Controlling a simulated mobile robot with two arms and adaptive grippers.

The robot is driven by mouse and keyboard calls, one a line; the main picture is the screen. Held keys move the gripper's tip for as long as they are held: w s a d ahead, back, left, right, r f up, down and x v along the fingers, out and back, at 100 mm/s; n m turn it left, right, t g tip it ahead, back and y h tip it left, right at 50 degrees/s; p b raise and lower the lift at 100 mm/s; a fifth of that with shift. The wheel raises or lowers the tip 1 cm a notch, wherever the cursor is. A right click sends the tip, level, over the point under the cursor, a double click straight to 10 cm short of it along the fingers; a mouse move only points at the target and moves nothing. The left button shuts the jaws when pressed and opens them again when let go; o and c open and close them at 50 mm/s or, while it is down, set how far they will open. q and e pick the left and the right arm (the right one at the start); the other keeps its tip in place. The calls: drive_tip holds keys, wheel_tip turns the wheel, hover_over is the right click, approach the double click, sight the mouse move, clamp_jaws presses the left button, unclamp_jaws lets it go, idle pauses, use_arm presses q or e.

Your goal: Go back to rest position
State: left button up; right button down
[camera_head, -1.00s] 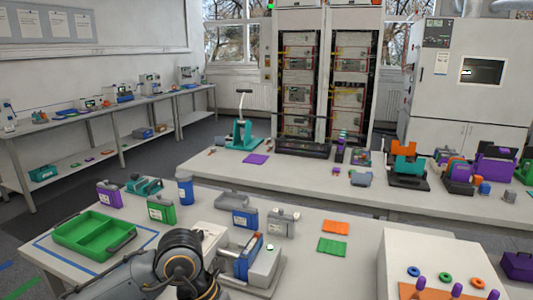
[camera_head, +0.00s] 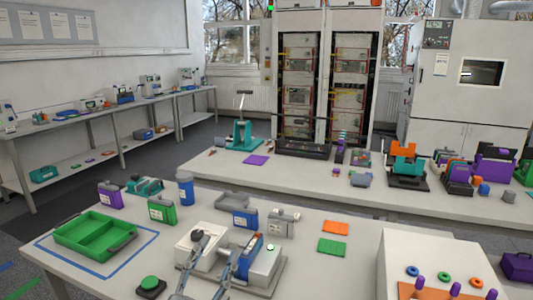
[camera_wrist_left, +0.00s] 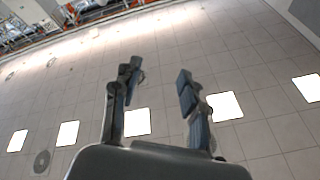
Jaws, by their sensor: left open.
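My left gripper (camera_head: 222,242) comes up from the bottom edge of the head view, in front of the white and blue device (camera_head: 262,264) on the near table. Its two fingers are apart, with nothing between them. The left wrist view shows the same open, empty fingers (camera_wrist_left: 158,76) against a tiled ceiling with square lights. My right gripper is in neither view.
The near table holds a green tray (camera_head: 82,241) at left, several bottles behind, a black box with a green button (camera_head: 150,286), and orange and green mats (camera_head: 333,247). A white box (camera_head: 435,255) stands at right. A second table (camera_head: 290,180) lies beyond.

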use_arm(q)
drive_tip(key=s+a+f+n+g+y, duration=0.1)
drive_tip(key=a+f+n+g+y, duration=0.45)
drive_tip(key=f, duration=0.65)
drive_tip(key=s+a+f+n+g+y, duration=0.1)
drive_tip(key=s+a+f+g, duration=0.2)
drive_tip(key=s+f, duration=0.3)
drive_tip(key=s+a+f+n+g+y, duration=0.1)
drive_tip(key=s+a+f+g, duration=0.15)
drive_tip(key=f, duration=0.55)
drive_tip(key=s+f+g, duration=0.3)
drive_tip(key=s+f, duration=0.1)
drive_tip(key=s, duration=0.3)
drive_tip(key=s+f+g, duration=0.4)
drive_tip(key=s, duration=0.3)
wheel_tip(320, 180, down, 27)
drive_tip(key=s+g, duration=0.1)
drive_tip(key=s, duration=0.2)
drive_tip(key=s+a+f+g, duration=0.1)
drive_tip(key=s+a+f, duration=0.2)
drive_tip(key=s+f, duration=1.1)
drive_tip(key=shift+s+a+f, duration=0.15)
drive_tip(key=shift+s, duration=0.5)
